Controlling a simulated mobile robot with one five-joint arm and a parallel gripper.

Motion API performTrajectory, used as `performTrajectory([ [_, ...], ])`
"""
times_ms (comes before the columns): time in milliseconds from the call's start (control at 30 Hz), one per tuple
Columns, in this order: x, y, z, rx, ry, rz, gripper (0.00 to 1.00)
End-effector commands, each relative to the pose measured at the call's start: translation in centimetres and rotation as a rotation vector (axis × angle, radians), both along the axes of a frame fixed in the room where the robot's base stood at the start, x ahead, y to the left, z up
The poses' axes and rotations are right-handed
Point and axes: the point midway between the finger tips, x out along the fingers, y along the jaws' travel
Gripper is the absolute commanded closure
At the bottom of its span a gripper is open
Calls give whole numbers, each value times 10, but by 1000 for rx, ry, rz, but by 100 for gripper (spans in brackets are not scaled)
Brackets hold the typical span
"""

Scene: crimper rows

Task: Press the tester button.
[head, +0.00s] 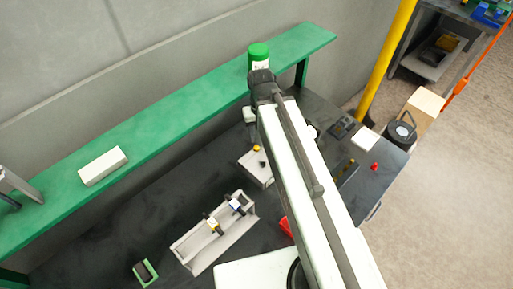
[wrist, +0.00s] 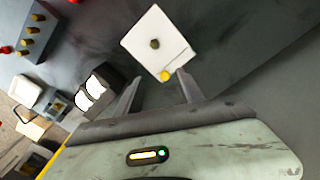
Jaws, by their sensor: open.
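A pale box (head: 255,168) stands on the dark bench, with a yellow button (head: 257,148) and a small dark knob on top. I take it for the tester, though no label shows. In the wrist view the box (wrist: 150,28) is ahead of my gripper, and its yellow button (wrist: 165,75) appears between the fingertips. My gripper (wrist: 157,87) is open with nothing between its fingers. I cannot tell the gap between fingers and button. In the head view my arm hides most of the gripper.
A pale rack (head: 205,250) with two small tools is left of the box. A green shelf (head: 165,118) runs behind, carrying a white block (head: 103,166) and a green-capped can (head: 259,55). A red bin (head: 286,226) is partly hidden by my arm. Open bench lies left of the box.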

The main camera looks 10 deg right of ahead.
Motion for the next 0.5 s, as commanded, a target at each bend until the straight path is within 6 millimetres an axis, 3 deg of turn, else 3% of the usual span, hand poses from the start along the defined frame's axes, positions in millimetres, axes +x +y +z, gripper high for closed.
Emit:
performTrajectory([
  [167,0,0,0,0,0,0,55],
  [333,0,0,0,0,0,0,99],
  [500,0,0,0,0,0,0,100],
])
